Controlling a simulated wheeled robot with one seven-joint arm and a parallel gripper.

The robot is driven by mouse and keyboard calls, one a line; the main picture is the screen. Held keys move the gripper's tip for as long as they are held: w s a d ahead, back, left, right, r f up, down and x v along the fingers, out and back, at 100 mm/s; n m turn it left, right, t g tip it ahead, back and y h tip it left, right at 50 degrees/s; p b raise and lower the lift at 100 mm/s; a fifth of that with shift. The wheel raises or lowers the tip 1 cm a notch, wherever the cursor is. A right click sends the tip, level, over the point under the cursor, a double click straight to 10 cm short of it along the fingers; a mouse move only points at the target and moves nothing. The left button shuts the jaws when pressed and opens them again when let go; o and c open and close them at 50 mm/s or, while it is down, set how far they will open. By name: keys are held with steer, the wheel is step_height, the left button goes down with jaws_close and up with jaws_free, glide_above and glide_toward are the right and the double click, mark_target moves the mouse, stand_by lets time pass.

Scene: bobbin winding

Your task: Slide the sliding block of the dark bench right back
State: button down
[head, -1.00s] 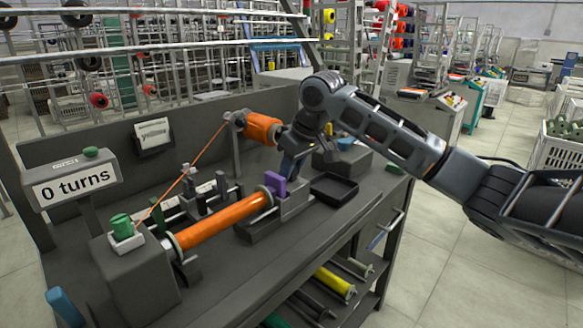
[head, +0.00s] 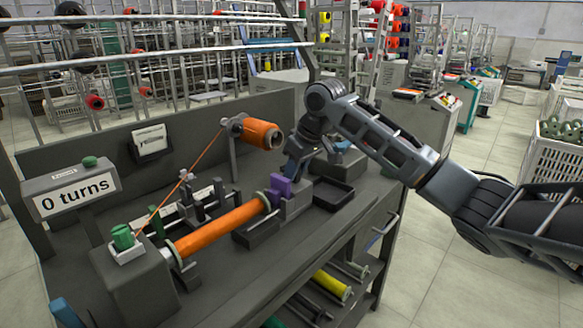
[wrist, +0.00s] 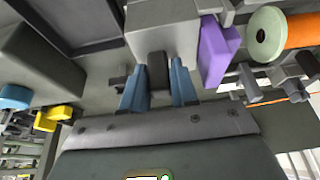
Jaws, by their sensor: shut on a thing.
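The sliding block (head: 296,197) is a grey block with a purple piece (head: 281,190) on its left side. It sits on a low grey base on the dark bench (head: 222,280). In the wrist view the block (wrist: 165,30) fills the top middle, with the purple piece (wrist: 218,52) to its right. My gripper (head: 293,172) reaches down to the block from above. In the wrist view its blue fingers (wrist: 157,76) are shut on a dark knob (wrist: 158,70) of the block. The orange bobbin (head: 220,228) lies left of the purple piece; the wrist view shows a gap between them.
A black tray (head: 333,194) is just right of the block, and a grey box (head: 345,160) stands behind it. An upper orange spool (head: 258,134) feeds thread to the left. The front bench strip is clear.

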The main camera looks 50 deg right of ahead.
steer(key=shift+d+r, duration=0.1)
steer(key=shift+d, duration=0.15)
steer(key=c, duration=1)
jaws_free()
steer(key=shift+o, duration=0.2)
steer(key=v, duration=0.7)
steer(key=shift+s+r+p, duration=0.2)
steer(key=shift+r+p, duration=0.1)
steer(key=shift+s, duration=0.1)
